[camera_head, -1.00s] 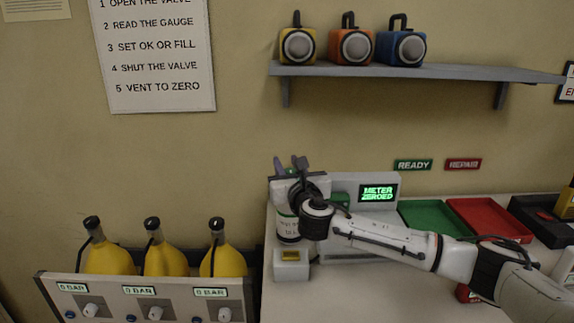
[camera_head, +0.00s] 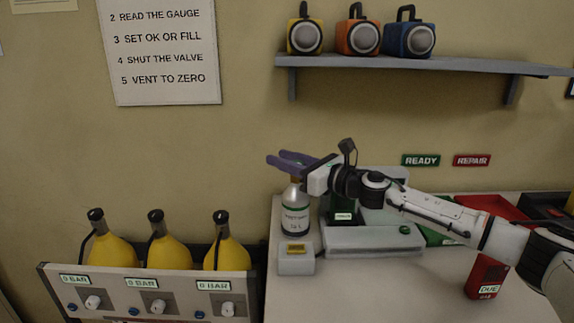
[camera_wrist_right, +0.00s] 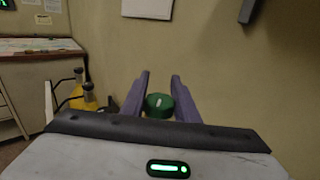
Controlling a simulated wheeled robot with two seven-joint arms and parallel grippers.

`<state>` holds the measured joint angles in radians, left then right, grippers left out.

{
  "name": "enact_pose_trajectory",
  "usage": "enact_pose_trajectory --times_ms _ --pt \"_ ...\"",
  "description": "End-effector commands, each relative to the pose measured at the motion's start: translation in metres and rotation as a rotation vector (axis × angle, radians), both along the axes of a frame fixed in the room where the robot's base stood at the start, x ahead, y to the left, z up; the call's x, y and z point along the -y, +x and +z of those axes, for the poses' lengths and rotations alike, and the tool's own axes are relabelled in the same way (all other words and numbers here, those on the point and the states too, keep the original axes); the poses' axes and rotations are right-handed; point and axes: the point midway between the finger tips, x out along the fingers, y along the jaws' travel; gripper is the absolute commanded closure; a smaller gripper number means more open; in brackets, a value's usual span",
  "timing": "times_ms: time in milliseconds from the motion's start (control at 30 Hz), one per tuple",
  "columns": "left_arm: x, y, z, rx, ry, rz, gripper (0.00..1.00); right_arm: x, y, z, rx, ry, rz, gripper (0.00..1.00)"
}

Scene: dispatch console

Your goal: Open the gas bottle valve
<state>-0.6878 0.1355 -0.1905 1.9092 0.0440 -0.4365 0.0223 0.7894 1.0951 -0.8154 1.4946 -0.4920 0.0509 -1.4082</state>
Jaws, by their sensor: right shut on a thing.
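The gas bottle (camera_head: 296,212) stands upright on the desk, grey-white with a green band and a label. My right gripper (camera_head: 276,158), with purple fingers, is at its top, the fingers pointing left. In the right wrist view a round green valve knob (camera_wrist_right: 158,105) with a pale mark sits between the fingers of this gripper (camera_wrist_right: 160,76), which is shut on it. In the head view the fingers hide the knob. I cannot tell how far the valve is turned. My left gripper is not in view.
A small pale box with a yellow display (camera_head: 296,250) stands in front of the bottle. A grey docking unit (camera_head: 372,240) is right of it. A red meter (camera_head: 487,275) stands at the front right. Yellow cylinders (camera_head: 113,250) fill a rack at left. A shelf (camera_head: 430,66) hangs above.

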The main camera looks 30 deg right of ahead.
Motion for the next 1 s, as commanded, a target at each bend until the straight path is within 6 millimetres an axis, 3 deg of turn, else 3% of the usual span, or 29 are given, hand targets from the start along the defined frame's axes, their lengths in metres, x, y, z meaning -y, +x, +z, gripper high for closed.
enact_pose_trajectory --times_ms 33,400,1000 --pt "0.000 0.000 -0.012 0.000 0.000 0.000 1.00 0.002 0.001 -0.005 0.003 -0.001 0.037 0.95" --pt "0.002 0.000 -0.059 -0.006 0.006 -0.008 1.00 -0.011 -0.005 -0.003 0.007 0.005 0.383 0.95" --pt "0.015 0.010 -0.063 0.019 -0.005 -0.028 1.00 -0.021 -0.014 0.001 0.004 0.005 0.660 0.95"
